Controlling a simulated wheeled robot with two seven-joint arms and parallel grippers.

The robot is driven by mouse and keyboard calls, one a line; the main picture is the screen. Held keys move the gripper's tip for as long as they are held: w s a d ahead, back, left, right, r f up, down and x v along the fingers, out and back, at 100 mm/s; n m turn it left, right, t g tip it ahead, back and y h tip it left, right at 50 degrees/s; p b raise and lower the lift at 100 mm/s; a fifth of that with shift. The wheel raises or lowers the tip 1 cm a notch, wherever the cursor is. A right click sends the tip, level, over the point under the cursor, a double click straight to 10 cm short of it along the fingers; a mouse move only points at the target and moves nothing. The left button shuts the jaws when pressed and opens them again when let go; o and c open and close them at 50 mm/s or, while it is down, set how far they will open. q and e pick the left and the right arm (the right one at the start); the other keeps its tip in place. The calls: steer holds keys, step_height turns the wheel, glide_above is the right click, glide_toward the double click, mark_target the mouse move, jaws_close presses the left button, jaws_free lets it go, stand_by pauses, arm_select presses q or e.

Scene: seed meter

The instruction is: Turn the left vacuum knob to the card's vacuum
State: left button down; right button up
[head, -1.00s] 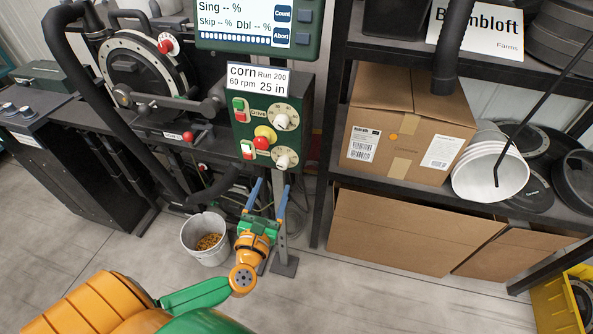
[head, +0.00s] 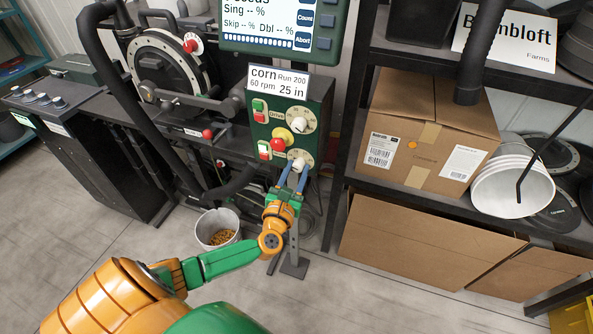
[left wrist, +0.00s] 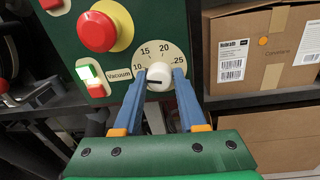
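The white vacuum knob (head: 298,163) sits low on the green control panel, and the left wrist view shows it (left wrist: 155,74) on a round dial marked 10, 15, 20 and 25. A dark line on the knob lies nearly level; its pointing end is hard to tell. The card (head: 279,80) above reads corn, Run 200, 60 rpm, 25 in. My left gripper (head: 293,172) is at the knob, and in the left wrist view its blue fingers (left wrist: 159,77) stand apart on either side of it. Whether they touch it is unclear. My right gripper is not in view.
Above the knob are a red button on yellow (head: 279,142), the Drive knob (head: 299,121) and small red-green switches (head: 264,149). A bucket of grain (head: 218,229) stands on the floor below. Shelves with a cardboard box (head: 430,135) stand to the right.

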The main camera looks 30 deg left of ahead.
arm_select(q)
steer(key=shift+m, duration=0.3)
steer(key=m, duration=0.3)
steer(key=shift+m, duration=0.4)
steer(key=m, duration=0.4)
steer(key=shift+f+m+t, duration=0.1)
steer(key=shift+m+t, duration=0.2)
steer(key=m, duration=0.4)
steer(key=m+h+p, duration=0.1)
steer(key=m, duration=0.3)
steer(key=shift+a+m, duration=0.1)
steer(key=shift+m, duration=0.3)
steer(key=m, duration=0.3)
steer(key=m+p, duration=0.1)
steer(key=m, duration=0.3)
steer(key=shift+t+h, duration=0.3)
steer(key=m+p, duration=0.1)
steer(key=m, duration=0.5)
steer(key=shift+a+m+h, duration=0.1)
steer(key=shift+m+h, duration=0.2)
steer(key=shift+h, duration=0.1)
